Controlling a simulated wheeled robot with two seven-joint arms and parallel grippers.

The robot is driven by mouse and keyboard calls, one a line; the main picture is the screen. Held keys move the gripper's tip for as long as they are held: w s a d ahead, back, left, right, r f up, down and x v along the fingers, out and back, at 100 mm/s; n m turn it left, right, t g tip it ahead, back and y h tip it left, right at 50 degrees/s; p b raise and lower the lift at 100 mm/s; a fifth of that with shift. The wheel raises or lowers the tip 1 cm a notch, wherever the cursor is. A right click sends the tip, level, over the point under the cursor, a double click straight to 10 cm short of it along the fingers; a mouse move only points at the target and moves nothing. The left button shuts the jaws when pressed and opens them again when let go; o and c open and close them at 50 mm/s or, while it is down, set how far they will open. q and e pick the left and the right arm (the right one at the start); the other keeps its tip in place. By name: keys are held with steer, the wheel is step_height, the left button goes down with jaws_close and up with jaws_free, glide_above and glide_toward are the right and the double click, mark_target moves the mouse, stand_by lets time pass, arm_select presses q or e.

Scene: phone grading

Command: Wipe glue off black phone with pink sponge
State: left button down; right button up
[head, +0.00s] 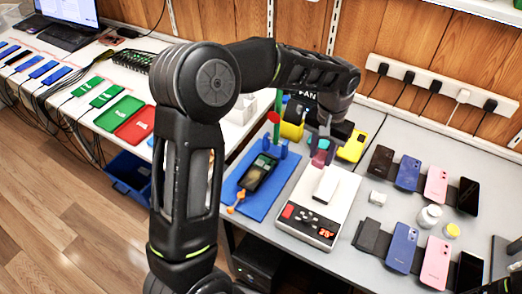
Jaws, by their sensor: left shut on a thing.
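The black phone (259,172) lies on a blue mat (262,205) in the middle of the head view, its dark screen facing up. My left gripper (322,146) points down to the right of the phone, above the back edge of a white device. It is shut on a small pink block, which looks like the pink sponge (320,159). The sponge is apart from the phone. Any glue on the phone is too small to make out. My right gripper is not in view.
The white device (306,226) with a red display stands right of the mat. Several phones (437,186), white bottles (429,216) and a power strip (440,89) are at the right. Yellow boxes (353,146) stand behind. Red and green trays (136,125) lie at the left.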

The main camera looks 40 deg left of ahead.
arm_select(q)
steer(key=s+a+f+n, duration=0.2)
steer(key=s+a+n, duration=0.1)
steer(key=a, duration=0.7)
steer(key=s+a+f+n, duration=0.3)
steer(key=s+a+n, duration=0.1)
steer(key=a, duration=0.6)
steer(key=shift+s+f+n, duration=0.2)
steer(key=shift+f+n, duration=0.15)
steer(key=shift+n, duration=0.35)
